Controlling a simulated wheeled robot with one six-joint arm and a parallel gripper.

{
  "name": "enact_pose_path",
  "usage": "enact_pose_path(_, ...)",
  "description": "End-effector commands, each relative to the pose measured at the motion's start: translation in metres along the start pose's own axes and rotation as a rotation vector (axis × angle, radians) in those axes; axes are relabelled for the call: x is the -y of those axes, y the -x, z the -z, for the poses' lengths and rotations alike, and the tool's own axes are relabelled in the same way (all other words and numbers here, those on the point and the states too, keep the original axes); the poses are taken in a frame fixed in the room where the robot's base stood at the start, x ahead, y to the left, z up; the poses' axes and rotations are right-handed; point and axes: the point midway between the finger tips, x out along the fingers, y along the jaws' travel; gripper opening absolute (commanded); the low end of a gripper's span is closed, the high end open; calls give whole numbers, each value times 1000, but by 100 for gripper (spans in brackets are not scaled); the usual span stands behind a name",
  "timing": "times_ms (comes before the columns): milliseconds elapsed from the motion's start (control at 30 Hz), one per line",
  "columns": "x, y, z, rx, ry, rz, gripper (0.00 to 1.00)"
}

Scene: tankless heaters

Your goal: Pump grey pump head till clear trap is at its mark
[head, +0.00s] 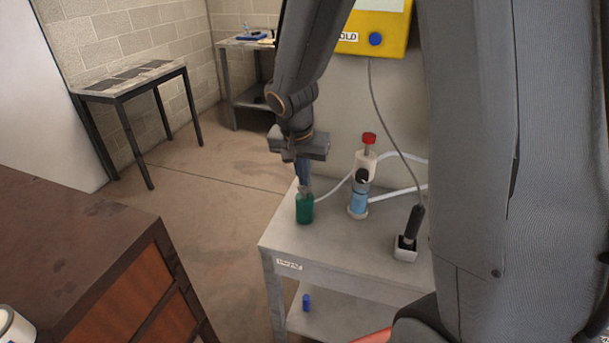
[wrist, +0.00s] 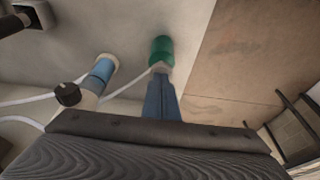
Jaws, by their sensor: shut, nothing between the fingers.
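A green bottle (head: 305,208) stands upright near the left edge of the small grey table. Its grey pump head (head: 304,191) is on top, partly covered by my fingers; it also shows in the wrist view (wrist: 160,69). My gripper (head: 304,184) points down, shut and empty, with its blue fingertips (wrist: 161,82) right at the top of the pump head. I cannot tell whether they press on it. The clear trap (head: 358,201), holding blue liquid, stands to the right of the bottle; it is also in the wrist view (wrist: 103,71). Its mark is too small to make out.
A white part with a red knob (head: 369,138) and a black knob (head: 362,175) rise by the trap. Pale tubes run across the table (head: 335,250). A black probe (head: 411,228) stands in a white holder. A yellow unit (head: 378,30) hangs behind. Floor is open left.

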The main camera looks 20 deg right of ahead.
Motion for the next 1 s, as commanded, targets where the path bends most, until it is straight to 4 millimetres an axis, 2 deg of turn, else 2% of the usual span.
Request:
enact_pose_path(167, 0, -1, 0, 0, 0, 0, 0)
enact_pose_path(533, 1, -25, -7, -1, 0, 0, 0)
enact_pose_path(1000, -1, -24, -8, 3, 0, -2, 0)
